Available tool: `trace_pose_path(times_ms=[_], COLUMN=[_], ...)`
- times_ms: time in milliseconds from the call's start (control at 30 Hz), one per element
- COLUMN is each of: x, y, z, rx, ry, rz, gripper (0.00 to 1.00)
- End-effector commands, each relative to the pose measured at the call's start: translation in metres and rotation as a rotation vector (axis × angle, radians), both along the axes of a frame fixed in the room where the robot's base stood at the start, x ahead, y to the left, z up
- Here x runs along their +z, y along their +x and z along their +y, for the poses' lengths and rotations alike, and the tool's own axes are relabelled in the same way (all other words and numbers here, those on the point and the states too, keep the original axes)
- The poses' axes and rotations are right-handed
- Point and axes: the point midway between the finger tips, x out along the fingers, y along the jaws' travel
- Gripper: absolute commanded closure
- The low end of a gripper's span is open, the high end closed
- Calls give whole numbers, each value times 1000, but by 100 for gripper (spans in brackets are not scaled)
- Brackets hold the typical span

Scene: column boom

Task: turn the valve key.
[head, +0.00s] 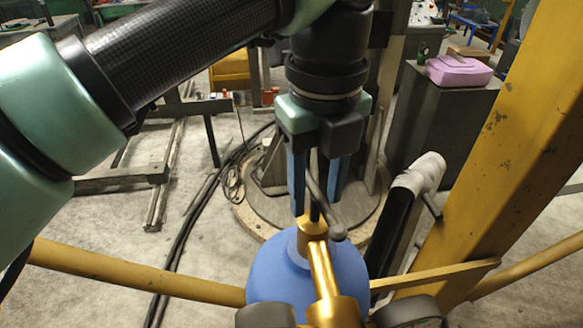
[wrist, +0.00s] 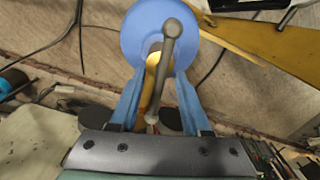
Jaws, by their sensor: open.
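The valve key is a grey bar with a rounded knob end (head: 338,232), above a brass valve (head: 322,268) on top of a blue rounded body (head: 275,275). My gripper (head: 317,207) points down at the key with its two blue fingers apart. In the wrist view the grey key (wrist: 164,65) runs lengthwise between the open fingers of my gripper (wrist: 160,76), with its knob end beyond the tips over the blue body (wrist: 138,32). A gap shows on each side of the bar. Part of the key is hidden behind the fingers in the head view.
A thick yellow beam (head: 510,145) slants up at the right. Yellow rails (head: 140,273) flank the blue body. A black post with a white top (head: 420,175) stands close at the right. A grey cabinet (head: 435,120) holds a pink box (head: 459,71). Cables lie on the floor at left.

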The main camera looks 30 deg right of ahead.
Motion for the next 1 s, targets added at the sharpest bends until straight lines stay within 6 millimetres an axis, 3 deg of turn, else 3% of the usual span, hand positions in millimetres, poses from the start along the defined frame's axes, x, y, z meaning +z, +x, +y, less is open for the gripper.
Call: trace_pose_path(times_ms=[33,100,400,633,1000], x=[17,33,90,109,109], y=[0,0,0,0,0], z=[0,0,0,0,-1], rx=[0,0,0,-1,-6], ry=[0,0,0,0,-5], rz=[-2,-4,-3,-2,2], gripper=[53,53,53,53,53])
